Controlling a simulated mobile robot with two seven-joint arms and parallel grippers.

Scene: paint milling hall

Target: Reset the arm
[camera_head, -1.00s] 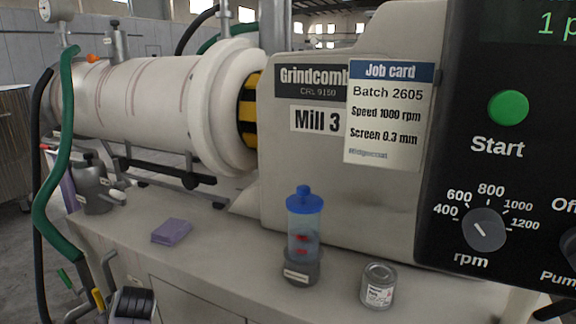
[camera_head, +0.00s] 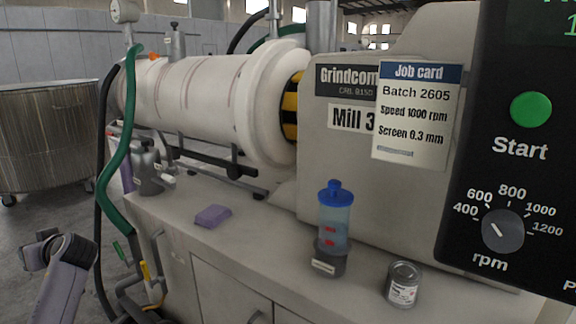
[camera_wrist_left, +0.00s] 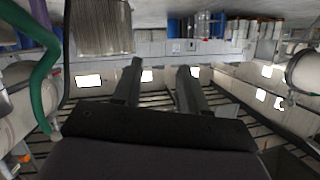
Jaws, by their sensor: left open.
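My left gripper (camera_wrist_left: 159,68) shows in the left wrist view with its two dark fingers apart and nothing between them. It hangs in free air, with the hall floor, walls and windows beyond it, tilted in the picture. In the head view a grey link of my left arm (camera_head: 66,275) with a dark joint shows at the lower left, clear of the bench. The left gripper itself is not visible there. My right arm and gripper are in neither view.
The mill (camera_head: 205,95) stands on the bench, with a job card (camera_head: 412,115) and control panel (camera_head: 520,180). A purple cloth (camera_head: 212,216), blue-capped bottle (camera_head: 335,215) and small can (camera_head: 403,284) sit on the bench. A green hose (camera_head: 118,165) hangs left. A metal vat (camera_head: 50,135) stands behind.

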